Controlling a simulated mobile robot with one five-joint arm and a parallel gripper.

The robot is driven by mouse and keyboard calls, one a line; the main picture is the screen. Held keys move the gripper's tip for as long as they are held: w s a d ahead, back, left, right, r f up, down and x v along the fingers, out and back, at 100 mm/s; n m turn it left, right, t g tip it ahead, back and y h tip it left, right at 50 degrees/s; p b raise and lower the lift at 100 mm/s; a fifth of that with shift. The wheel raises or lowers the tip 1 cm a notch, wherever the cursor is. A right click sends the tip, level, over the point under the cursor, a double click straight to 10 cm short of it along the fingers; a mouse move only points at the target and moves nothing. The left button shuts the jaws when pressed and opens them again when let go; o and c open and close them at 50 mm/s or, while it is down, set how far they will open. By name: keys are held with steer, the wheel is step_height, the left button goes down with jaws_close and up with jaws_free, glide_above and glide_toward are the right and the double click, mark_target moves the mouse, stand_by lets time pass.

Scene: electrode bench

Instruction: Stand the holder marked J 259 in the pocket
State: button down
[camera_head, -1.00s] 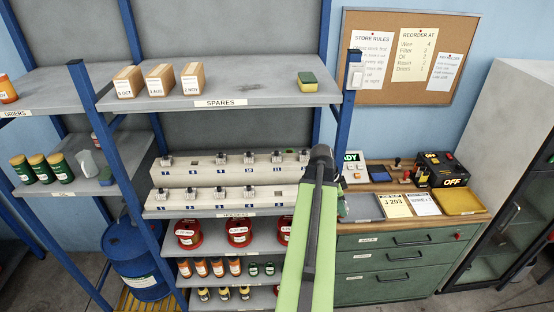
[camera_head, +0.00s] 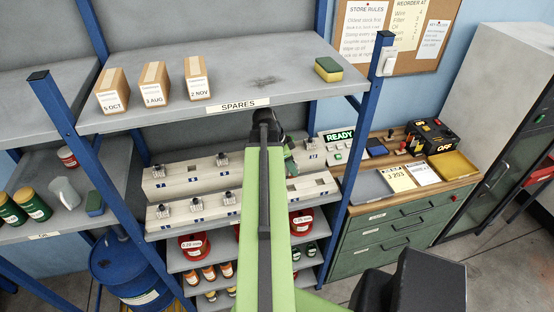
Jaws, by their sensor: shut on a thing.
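My gripper (camera_head: 284,145) is at the rack, beyond the dark end of my green arm, which hides much of it. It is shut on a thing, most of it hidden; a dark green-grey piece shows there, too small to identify. The pale two-step rack (camera_head: 180,185) carries several small grey-and-black holders, including one at the back left (camera_head: 157,172) and one at the front left (camera_head: 163,211). Some positions along both steps look bare. The marks on the holders are too small to read, so I cannot tell which is J 259 or which opening is the pocket.
The SPARES shelf (camera_head: 285,80) overhangs the rack, with boxes and a sponge (camera_head: 328,69) on it. A blue post (camera_head: 366,125) stands right of the rack. The bench beyond it holds cards, a yellow tray (camera_head: 455,165) and a READY panel (camera_head: 338,145).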

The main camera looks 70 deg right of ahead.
mark_target(290, 176)
steer(key=shift+s, duration=0.15)
steer(key=shift+w+f+b, duration=0.2)
steer(key=shift+f+b, duration=0.5)
step_height(290, 176, down, 5)
steer(key=b, duration=0.5)
steer(key=shift+s, duration=0.1)
steer(key=shift+f+b, duration=1.55)
stand_by(0.3)
steer(key=c, duration=0.8)
jaws_free()
steer(key=shift+o, duration=0.2)
steer(key=shift+r, duration=0.1)
